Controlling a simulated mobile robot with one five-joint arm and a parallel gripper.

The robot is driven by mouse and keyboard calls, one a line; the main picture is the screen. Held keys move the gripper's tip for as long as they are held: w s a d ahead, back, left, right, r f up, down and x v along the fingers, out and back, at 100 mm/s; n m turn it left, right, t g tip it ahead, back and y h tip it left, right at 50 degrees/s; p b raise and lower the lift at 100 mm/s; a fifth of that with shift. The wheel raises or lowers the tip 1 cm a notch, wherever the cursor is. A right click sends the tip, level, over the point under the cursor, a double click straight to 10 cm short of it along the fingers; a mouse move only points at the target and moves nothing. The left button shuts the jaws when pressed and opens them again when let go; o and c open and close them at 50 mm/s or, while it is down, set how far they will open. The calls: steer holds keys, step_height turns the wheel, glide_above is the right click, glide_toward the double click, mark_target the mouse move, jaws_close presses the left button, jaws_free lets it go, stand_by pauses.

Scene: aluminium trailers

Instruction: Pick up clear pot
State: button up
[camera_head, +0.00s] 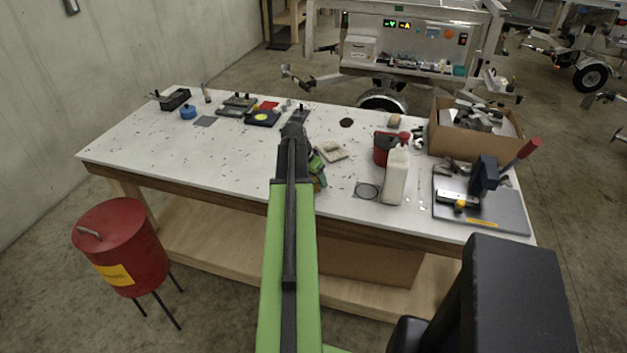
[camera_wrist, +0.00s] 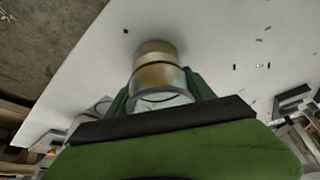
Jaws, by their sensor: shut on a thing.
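The clear pot (camera_wrist: 155,50) is a glassy cylinder with an amber-brown band, in the middle of the wrist view. My gripper (camera_wrist: 158,92) has its green fingers on either side of the pot and is shut on it. The pot's near end lies between the fingers and its far end points towards the white tabletop. I cannot tell whether it touches the table. In the head view my gripper (camera_head: 318,172) is over the near middle of the table, partly behind my arm. The pot is mostly hidden there.
A cardboard box (camera_head: 465,143) and a lever press (camera_head: 484,180) stand further right. The left middle is mostly clear.

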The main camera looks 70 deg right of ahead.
step_height(320, 180, up, 3)
steer(key=p, duration=0.2)
steer(key=shift+r+p, duration=0.2)
steer(key=shift+p, duration=0.1)
steer(key=s+a+r+p, duration=0.6)
steer(key=s+a, duration=0.1)
steer(key=a, duration=0.2)
steer(key=shift+s, duration=0.15)
steer(key=shift+a, duration=0.1)
